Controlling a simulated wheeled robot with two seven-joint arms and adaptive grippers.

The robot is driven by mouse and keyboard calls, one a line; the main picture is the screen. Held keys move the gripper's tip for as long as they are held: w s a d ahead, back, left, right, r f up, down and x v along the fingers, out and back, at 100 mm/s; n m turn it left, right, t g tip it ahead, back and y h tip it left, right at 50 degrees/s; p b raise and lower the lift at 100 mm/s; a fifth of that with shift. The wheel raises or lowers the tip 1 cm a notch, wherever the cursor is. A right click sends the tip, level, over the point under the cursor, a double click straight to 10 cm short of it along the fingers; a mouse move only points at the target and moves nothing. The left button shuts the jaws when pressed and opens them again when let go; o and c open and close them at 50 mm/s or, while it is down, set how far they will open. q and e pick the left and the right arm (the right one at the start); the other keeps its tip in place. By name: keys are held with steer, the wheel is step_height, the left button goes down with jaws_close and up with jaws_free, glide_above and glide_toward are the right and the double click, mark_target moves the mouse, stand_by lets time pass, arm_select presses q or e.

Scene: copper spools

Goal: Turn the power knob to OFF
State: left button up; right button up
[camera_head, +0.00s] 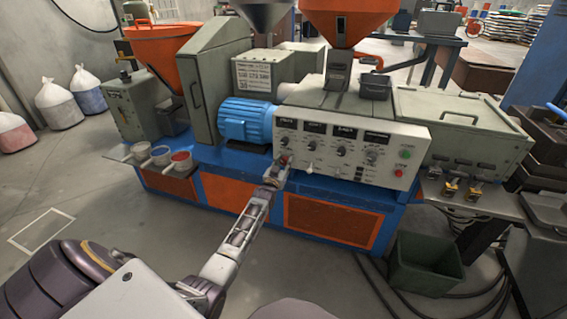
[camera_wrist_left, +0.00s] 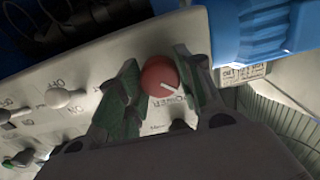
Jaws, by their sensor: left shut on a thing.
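The red round power knob (camera_wrist_left: 158,76) sits on the pale control panel (camera_wrist_left: 90,120). In the wrist view it is between the green-padded fingers of my left gripper (camera_wrist_left: 157,70), which is shut on it. A white pointer line on the knob runs to the lower right in that view, beside upside-down "POWER" lettering. Much of the other lettering around the knob is hidden by the fingers. In the head view my left gripper (camera_head: 281,166) reaches the left end of the panel (camera_head: 412,148), with the red knob (camera_head: 284,158) at its tips. My right gripper is out of view.
Other knobs and white switches, including a white toggle (camera_wrist_left: 66,98), sit beside the power knob. A blue motor (camera_head: 246,121) stands close to the left. A green bin (camera_head: 427,262) and dark cables lie on the floor at the right.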

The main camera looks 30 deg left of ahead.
arm_select(q)
steer(key=shift+f, duration=0.1)
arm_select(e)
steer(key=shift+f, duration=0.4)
arm_select(q)
steer(key=o, duration=1)
steer(key=shift+o, duration=0.2)
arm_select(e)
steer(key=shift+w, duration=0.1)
arm_select(q)
steer(key=shift+s, duration=0.15)
steer(key=v, duration=1.1)
steer(key=shift+s, duration=0.35)
